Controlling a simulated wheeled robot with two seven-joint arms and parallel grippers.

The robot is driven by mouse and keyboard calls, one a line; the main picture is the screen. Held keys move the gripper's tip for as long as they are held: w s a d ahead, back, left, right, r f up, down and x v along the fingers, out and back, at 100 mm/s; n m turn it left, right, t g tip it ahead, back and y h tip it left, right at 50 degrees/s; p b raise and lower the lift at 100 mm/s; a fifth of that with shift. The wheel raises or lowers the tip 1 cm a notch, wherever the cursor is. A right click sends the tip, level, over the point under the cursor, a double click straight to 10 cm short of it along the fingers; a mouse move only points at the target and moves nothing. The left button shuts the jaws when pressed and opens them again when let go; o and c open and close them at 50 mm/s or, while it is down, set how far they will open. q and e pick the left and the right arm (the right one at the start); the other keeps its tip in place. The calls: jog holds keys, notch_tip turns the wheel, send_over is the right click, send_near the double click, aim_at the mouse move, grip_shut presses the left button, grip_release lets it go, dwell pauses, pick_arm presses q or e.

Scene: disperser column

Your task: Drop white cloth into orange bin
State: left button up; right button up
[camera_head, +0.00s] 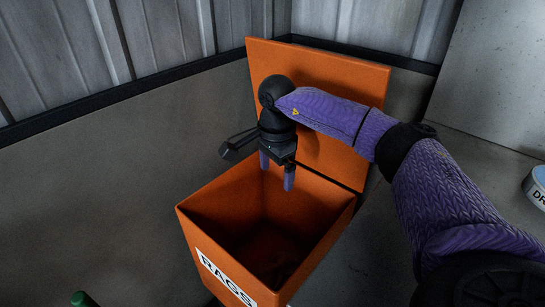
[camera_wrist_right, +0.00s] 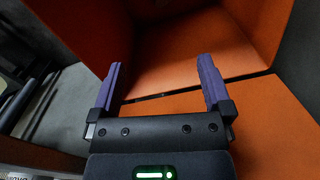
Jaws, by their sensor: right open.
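The orange bin (camera_head: 190,222) stands in the corner with its lid (camera_head: 345,85) raised at the back. A label reading RAGS (camera_head: 225,278) is on its front. My right gripper (camera_head: 276,178) is over the bin's opening, pointing down, with its purple fingers apart. In the right wrist view the gripper (camera_wrist_right: 158,88) is open with nothing between its fingers, and the orange bin walls (camera_wrist_right: 195,45) fill the background. The bin's floor is dark, with a dim shape that I cannot make out. I see no white cloth clearly in either view. My left gripper is not in view.
A corrugated metal wall (camera_head: 100,50) stands behind the bin. A round container with a blue rim (camera_head: 537,186) is at the right edge. A green object (camera_head: 83,299) shows at the bottom left.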

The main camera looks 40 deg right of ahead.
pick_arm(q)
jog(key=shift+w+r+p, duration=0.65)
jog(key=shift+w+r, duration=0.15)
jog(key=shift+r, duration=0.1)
pick_arm(e)
notch_tip(320, 180, up, 2)
jog(key=shift+r, duration=0.25)
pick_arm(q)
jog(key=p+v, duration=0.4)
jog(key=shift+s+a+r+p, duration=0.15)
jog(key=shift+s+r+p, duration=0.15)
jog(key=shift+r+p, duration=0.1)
pick_arm(e)
notch_tip(320, 180, up, 10)
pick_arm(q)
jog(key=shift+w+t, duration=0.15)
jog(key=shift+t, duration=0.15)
